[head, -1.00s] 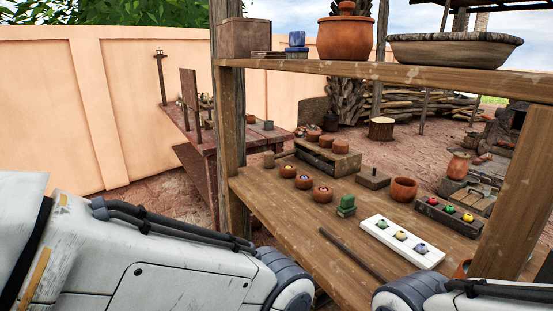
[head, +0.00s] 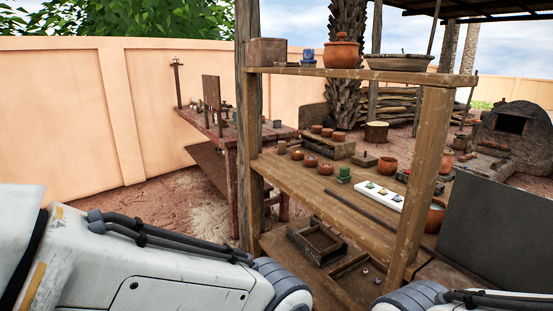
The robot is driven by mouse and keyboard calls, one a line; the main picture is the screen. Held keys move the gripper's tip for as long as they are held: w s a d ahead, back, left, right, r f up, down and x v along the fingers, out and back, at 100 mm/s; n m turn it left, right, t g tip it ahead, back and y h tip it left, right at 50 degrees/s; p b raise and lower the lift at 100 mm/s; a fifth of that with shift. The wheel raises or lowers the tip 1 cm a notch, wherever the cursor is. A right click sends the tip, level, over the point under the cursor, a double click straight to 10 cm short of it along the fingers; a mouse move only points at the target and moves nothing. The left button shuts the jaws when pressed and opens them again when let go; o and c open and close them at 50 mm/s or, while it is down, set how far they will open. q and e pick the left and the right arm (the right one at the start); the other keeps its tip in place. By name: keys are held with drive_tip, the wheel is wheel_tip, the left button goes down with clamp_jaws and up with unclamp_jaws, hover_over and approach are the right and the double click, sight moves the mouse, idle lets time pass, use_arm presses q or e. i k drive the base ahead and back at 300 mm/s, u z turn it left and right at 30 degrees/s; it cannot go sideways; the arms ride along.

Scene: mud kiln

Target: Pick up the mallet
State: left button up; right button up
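A small brown wooden piece (head: 282,147) stands at the far left end of the shelf's middle board, beside the left post. It has a blocky head and what looks like a thin handle pointing right, so it may be the mallet, but it is too small to be sure. A long dark rod (head: 360,211) lies along the front of the same board. My two arms show at the bottom of the head view, well in front of the shelf and apart from everything on it. Neither gripper is in the picture.
The wooden shelf (head: 330,188) holds clay pots, a green block (head: 344,175) and a white tray (head: 366,197). Its posts stand between me and the boards. Wooden trays (head: 318,243) lie on the lower board. A dark panel (head: 497,236) stands at right; a table (head: 232,140) stands behind left.

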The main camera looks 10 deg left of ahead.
sight(282, 145)
drive_tip(key=u, duration=1.25)
drive_tip(key=i, duration=2.1)
drive_tip(key=z, duration=1.15)
drive_tip(key=i, duration=0.75)
drive_tip(key=z, duration=0.95)
